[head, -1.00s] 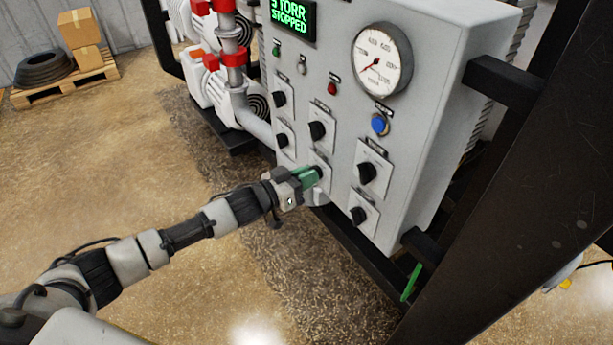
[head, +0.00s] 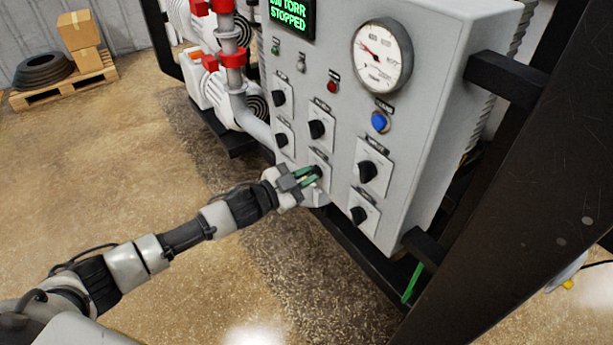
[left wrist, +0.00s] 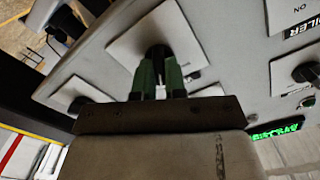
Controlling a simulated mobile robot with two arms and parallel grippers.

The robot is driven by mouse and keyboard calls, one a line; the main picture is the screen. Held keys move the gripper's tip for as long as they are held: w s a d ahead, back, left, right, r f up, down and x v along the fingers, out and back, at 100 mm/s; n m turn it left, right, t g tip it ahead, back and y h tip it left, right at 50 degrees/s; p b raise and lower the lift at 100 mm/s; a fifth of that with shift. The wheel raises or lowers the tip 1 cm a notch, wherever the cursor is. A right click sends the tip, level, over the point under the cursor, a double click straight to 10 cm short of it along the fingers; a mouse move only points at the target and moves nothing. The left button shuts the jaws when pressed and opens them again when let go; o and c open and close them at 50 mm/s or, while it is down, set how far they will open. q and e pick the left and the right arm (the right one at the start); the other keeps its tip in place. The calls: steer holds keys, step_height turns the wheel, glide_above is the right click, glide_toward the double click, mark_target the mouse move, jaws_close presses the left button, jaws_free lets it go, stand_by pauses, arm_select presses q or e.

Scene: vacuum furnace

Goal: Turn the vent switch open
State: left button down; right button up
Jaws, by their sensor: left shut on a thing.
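The knob held by my left gripper (head: 309,178) is a black rotary switch (head: 317,171) on a white plate, low in the middle of the grey control panel (head: 415,150). Its label is too small to read, so I cannot confirm it is the vent switch. My left gripper's green fingers are shut on the knob. In the left wrist view the fingers (left wrist: 158,78) sit on either side of the black knob (left wrist: 158,53). The dial gauge (head: 382,56) has its needle pointing to the upper left. The green display (head: 289,14) reads TORR STOPPED; its number is partly cut off.
Other black rotary switches (head: 368,171) surround the held knob, close to the fingers. A blue button (head: 379,121) and a red one (head: 333,87) sit above. A dark frame post (head: 520,190) stands at right. Open floor (head: 120,190) lies to the left.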

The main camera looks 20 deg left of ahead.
stand_by(0.5)
arm_select(q)
steer(key=c, duration=1.2)
jaws_free()
steer(key=shift+a, duration=0.1)
steer(key=shift+b+v, duration=1.45)
steer(key=shift+v, duration=3.95)
